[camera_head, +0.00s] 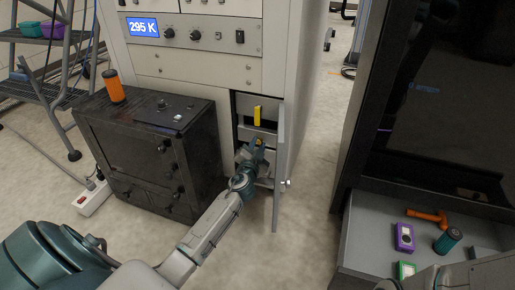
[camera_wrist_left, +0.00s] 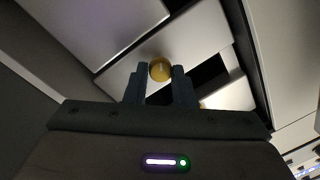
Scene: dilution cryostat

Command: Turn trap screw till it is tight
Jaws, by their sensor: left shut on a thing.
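The trap screw shows as a round brass knob (camera_wrist_left: 160,69) in the left wrist view, between the tips of my left gripper's two dark fingers (camera_wrist_left: 160,82). The gripper is shut on it. In the head view my left gripper (camera_head: 253,152) reaches into the open compartment of the grey cabinet, and the screw is mostly hidden by the fingers.
An open cabinet door (camera_head: 280,165) stands close to the right of my left gripper. A yellow bar (camera_head: 257,115) is just above it. A black box (camera_head: 150,150) with an orange cylinder (camera_head: 114,87) stands left. An open drawer (camera_head: 375,235) holds tools at right.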

